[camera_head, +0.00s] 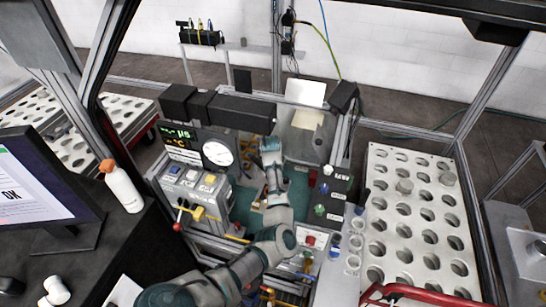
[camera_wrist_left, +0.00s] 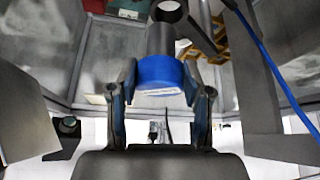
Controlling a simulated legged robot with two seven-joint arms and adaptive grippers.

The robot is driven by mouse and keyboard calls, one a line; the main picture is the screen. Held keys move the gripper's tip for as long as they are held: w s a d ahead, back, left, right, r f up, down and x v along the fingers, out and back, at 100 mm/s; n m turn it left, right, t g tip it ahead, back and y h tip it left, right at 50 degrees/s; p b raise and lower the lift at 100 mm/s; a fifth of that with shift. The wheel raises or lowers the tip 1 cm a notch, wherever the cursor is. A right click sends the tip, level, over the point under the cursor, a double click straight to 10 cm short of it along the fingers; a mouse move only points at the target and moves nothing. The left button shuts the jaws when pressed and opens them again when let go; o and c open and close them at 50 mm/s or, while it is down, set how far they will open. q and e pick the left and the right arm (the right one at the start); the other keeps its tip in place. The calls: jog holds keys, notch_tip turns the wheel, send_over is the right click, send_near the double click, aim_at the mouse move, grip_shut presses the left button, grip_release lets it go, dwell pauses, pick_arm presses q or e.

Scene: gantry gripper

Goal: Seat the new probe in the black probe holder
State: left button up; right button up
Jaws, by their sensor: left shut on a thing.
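My left gripper (camera_head: 270,146) reaches into the gantry cell in the head view. In the left wrist view, its two fingers (camera_wrist_left: 160,98) are shut on the probe (camera_wrist_left: 160,72), which has a wide blue band and a grey cylindrical end pointing away from the gripper. A dark ring-shaped holder (camera_wrist_left: 183,14) on an arm shows just beyond the grey end. I cannot tell whether the end is in the ring or only in front of it. The probe is too small to make out in the head view. My right gripper is not in view.
A control panel with a round gauge (camera_head: 217,153) stands left of my arm. A white rack with round holes (camera_head: 425,215) is at the right. A black bar with several cabled items (camera_head: 200,37) is at the back. A blue cable (camera_wrist_left: 270,62) hangs beside the holder.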

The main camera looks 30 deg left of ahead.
pick_arm(q)
jog(key=shift+a+f, duration=0.1)
jog(key=shift+f, duration=0.45)
jog(key=shift+a+f, duration=0.2)
jog(key=shift+f, duration=0.15)
jog(key=shift+a+f, duration=0.2)
jog(key=shift+a, duration=0.05)
jog(key=shift+a+f, duration=0.1)
jog(key=shift+a, duration=0.3)
jog(key=shift+d, duration=0.55)
jog(key=shift+d+r, duration=0.2)
jog(key=shift+r, duration=0.05)
jog(key=shift+a+f+p, duration=0.1)
jog(key=shift+a+p, duration=0.2)
jog(key=shift+p, duration=0.1)
jog(key=shift+a+f, duration=0.1)
jog(key=shift+a, duration=0.15)
jog(key=shift+d, duration=0.45)
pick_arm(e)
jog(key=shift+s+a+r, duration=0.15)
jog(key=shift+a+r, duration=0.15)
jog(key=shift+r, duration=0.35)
